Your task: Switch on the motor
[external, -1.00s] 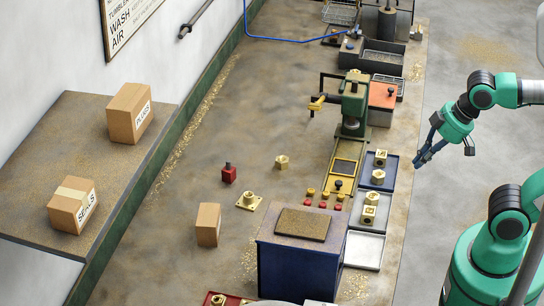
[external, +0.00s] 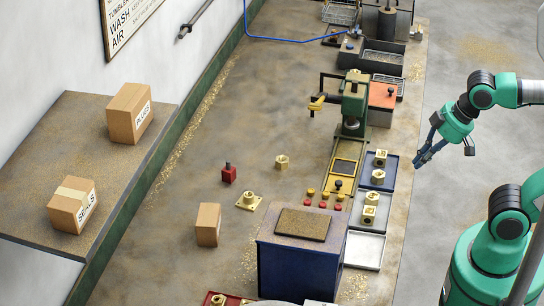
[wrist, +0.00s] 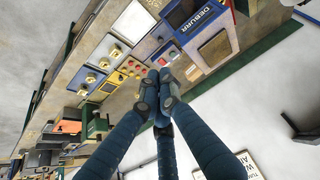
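A green drill press (external: 354,98) with a yellow-tipped handle (external: 317,103) stands at the right side of the bench. An orange-topped box (external: 382,95) with a small black knob sits just right of it. In front of the press is a yellow panel (external: 338,187) with a black knob, with several red and brass pieces near it. My gripper (external: 418,161) is off the bench's right edge, apart from everything. In the wrist view its blue fingers (wrist: 160,82) meet at the tips with nothing visible between them.
Trays with brass parts (external: 378,176) line the bench's right edge. A blue box (external: 300,255) stands in front. A red block (external: 229,173), brass fittings (external: 282,162) and a cardboard box (external: 208,224) lie left. The wrist view shows a box marked DEBURR (wrist: 186,14).

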